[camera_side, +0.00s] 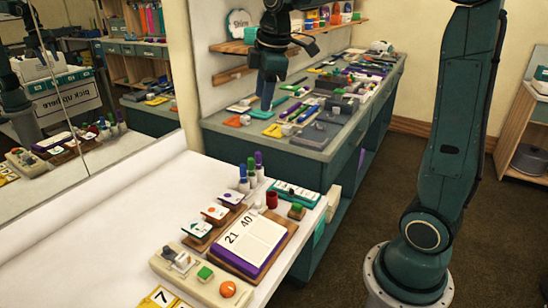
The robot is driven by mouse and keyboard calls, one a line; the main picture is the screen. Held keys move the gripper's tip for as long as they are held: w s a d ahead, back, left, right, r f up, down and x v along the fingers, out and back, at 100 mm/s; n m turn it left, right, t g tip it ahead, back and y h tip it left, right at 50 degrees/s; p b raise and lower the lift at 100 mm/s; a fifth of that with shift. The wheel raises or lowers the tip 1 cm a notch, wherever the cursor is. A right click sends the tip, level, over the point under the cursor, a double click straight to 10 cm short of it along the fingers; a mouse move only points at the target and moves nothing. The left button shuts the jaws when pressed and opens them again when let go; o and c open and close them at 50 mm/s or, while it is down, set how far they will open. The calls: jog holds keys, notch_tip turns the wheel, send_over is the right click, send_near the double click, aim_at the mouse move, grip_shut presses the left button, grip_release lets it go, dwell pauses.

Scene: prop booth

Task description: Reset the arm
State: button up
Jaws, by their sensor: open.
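My gripper (266,103) hangs at the upper middle of the side view, at the end of my dark green arm (455,110). Its fingers point down, and from this camera they appear in front of the grey counter (290,158) with its many small items. The gripper is open, and I see nothing held in it. How high it is above the counter, and whether it is over it, I cannot tell from this one view.
A mirror at the left reflects the scene. A shelf (225,47) is behind the gripper. The carpet (350,225) between table and base is clear.

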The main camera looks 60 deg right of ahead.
jog(key=s+a+f+m+t, duration=0.1)
jog(key=s+a+m, duration=0.3)
jog(key=s, duration=0.6)
jog(key=s+a+f+m+t, duration=0.1)
jog(key=s+a+f+m, duration=0.2)
jog(key=s, duration=0.8)
jog(key=shift+a+f+m+t+y, duration=0.3)
jog(key=shift+a+f+m+t, duration=0.1)
jog(key=shift+a+m, duration=0.7)
